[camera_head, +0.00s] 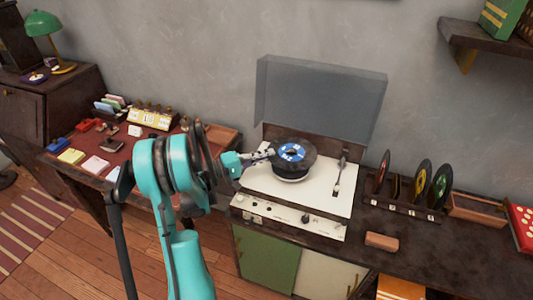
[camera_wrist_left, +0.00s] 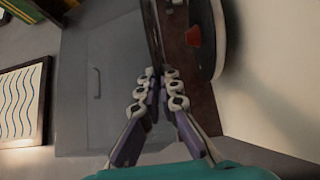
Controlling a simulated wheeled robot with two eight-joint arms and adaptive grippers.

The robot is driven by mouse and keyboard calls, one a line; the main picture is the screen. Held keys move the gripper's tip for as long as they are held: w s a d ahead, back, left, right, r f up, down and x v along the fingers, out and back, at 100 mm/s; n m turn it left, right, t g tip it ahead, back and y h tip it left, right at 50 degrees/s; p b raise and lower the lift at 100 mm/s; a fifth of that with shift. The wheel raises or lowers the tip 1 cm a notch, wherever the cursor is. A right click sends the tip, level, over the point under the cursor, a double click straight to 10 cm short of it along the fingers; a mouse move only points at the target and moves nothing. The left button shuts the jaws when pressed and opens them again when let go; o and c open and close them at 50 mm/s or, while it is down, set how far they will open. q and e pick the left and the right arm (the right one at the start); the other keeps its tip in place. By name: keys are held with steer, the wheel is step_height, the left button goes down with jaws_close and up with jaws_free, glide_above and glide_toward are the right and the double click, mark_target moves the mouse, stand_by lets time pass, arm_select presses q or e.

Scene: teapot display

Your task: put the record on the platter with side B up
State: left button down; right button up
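A black record (camera_head: 308,160) with a blue label and white marks too small to read for certain is above the turntable (camera_head: 262,190). My left gripper (camera_head: 270,153) is shut on its left edge, and the labelled face shows to the head camera. The pale rim of the platter (camera_head: 292,179) shows just under the record, which hides the rest. I cannot tell whether they touch. In the left wrist view the fingers (camera_wrist_left: 158,78) pinch the record, seen edge-on as a thin dark strip (camera_wrist_left: 154,30). My right gripper is not in view.
The clear lid (camera_head: 320,95) stands open behind the deck. The tonearm (camera_head: 338,175) is right of the platter. A rack (camera_head: 405,203) of upright records and a brown block (camera_head: 381,241) are to the right. A cluttered desk (camera_head: 95,147) is at left.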

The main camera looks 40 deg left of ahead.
arm_select(q)
steer(key=shift+f, duration=1.9)
steer(key=c, duration=1.6)
jaws_free()
steer(key=shift+c, duration=0.2)
steer(key=v, duration=1.2)
steer(key=shift+s+f, duration=0.1)
steer(key=shift+f, duration=0.05)
